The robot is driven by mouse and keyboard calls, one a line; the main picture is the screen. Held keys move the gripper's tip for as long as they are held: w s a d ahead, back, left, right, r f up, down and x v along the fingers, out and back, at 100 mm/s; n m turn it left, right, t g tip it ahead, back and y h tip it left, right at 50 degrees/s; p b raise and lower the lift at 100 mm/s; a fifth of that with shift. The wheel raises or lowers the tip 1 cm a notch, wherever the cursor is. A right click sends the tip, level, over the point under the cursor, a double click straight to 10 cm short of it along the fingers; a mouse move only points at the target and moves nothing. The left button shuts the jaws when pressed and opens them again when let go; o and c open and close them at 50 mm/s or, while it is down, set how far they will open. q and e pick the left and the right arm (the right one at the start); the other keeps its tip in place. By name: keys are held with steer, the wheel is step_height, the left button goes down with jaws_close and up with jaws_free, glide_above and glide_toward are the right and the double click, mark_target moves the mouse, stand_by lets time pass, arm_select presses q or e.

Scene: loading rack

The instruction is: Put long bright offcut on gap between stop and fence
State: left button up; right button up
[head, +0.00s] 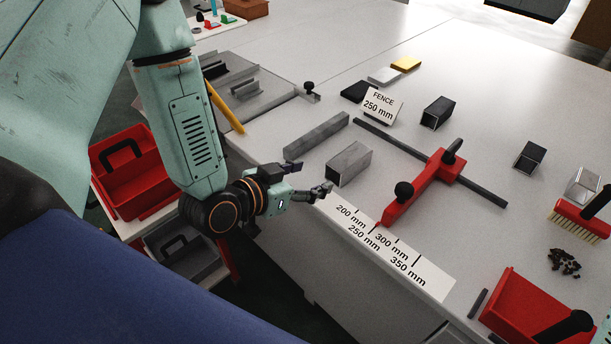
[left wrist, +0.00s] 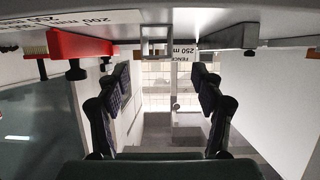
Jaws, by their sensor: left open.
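The long bright offcut, a grey square tube (head: 348,163), lies on the bench left of the red stop. My left gripper (head: 309,179) is open and empty at its near end, apart from it as far as I can tell. In the left wrist view, which is upside down, the open fingers (left wrist: 163,88) flank the middle and a tube-like end (left wrist: 153,45) shows ahead. The red stop (head: 420,188) with black knobs also shows in the left wrist view (left wrist: 80,46). The dark fence bar (head: 385,138) runs behind. The gap is bare bench.
A grey bar (head: 316,135) lies left of the tube. A "FENCE 250 mm" card (head: 380,104) stands behind. A white scale strip (head: 385,245) lies along the front edge.

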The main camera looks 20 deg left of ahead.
arm_select(q)
steer(key=s+f+n+g+y, duration=0.1)
steer(key=s+f+g, duration=0.3)
steer(key=s, duration=0.5)
steer(key=s+a+f+n+g+y, duration=0.1)
steer(key=s+f+n+g+y, duration=0.1)
steer(key=s+f+g, duration=0.2)
steer(key=s+a+f+n+g+y, duration=0.1)
steer(key=s+f+g, duration=0.3)
steer(key=s+f, duration=0.5)
steer(key=s, duration=0.6)
steer(key=shift+s+a+g+y, duration=0.15)
steer(key=shift+s+g+y, duration=0.1)
steer(key=shift+g+y, duration=0.05)
steer(key=shift+s+f, duration=0.1)
